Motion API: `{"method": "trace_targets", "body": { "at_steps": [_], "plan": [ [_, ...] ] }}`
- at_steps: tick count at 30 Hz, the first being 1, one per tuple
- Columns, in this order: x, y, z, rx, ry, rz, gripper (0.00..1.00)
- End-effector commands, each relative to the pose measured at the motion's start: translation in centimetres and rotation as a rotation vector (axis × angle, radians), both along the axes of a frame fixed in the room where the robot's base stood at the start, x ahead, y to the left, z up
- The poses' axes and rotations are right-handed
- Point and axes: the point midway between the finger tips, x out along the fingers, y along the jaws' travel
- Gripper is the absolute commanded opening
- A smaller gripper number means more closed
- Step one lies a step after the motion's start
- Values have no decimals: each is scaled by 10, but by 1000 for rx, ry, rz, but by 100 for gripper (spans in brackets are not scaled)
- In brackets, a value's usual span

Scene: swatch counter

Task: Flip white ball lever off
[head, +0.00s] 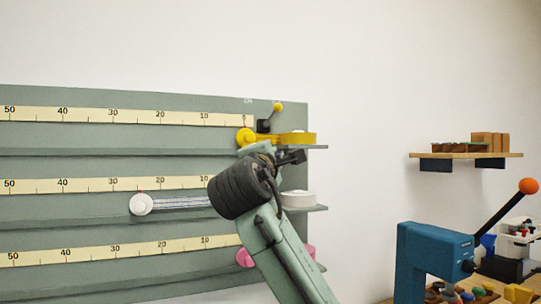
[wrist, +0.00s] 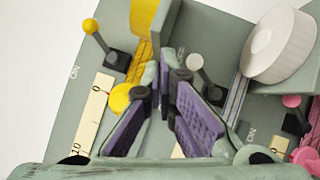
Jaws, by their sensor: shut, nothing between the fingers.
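The white ball lever shows in the wrist view as a pale ball (wrist: 195,62) on a stem rising from a dark block (wrist: 213,93) on the grey-green panel. The stem leans up and left in that picture. In the head view this lever is hidden behind my arm. My gripper (wrist: 167,84) is shut and empty, its purple-padded fingers close together. Its tips appear just left of the white ball in the wrist view; I cannot tell whether they touch it. In the head view my gripper (head: 296,157) is in front of the panel's right end, below the yellow shelf end.
A yellow ball lever (wrist: 90,27) and a pink ball lever (wrist: 291,101) flank the white one. A white roll (wrist: 280,45) sits close by on its shelf. Ruler strips (head: 110,115) line the panel. A blue press (head: 432,255) stands at the right, below a wall shelf (head: 465,155).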

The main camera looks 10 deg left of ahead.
Motion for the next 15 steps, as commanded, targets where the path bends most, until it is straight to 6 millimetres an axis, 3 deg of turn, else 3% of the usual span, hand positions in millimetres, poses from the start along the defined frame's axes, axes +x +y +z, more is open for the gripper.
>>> {"method": "trace_targets", "body": {
  "at_steps": [1, 6, 15],
  "plan": [
    [-15, -1, 3, 1, -7, 1, 0],
    [-53, -5, 18, 0, -6, 1, 0],
    [-89, -9, 34, 1, -2, 0, 0]
  ]
}}
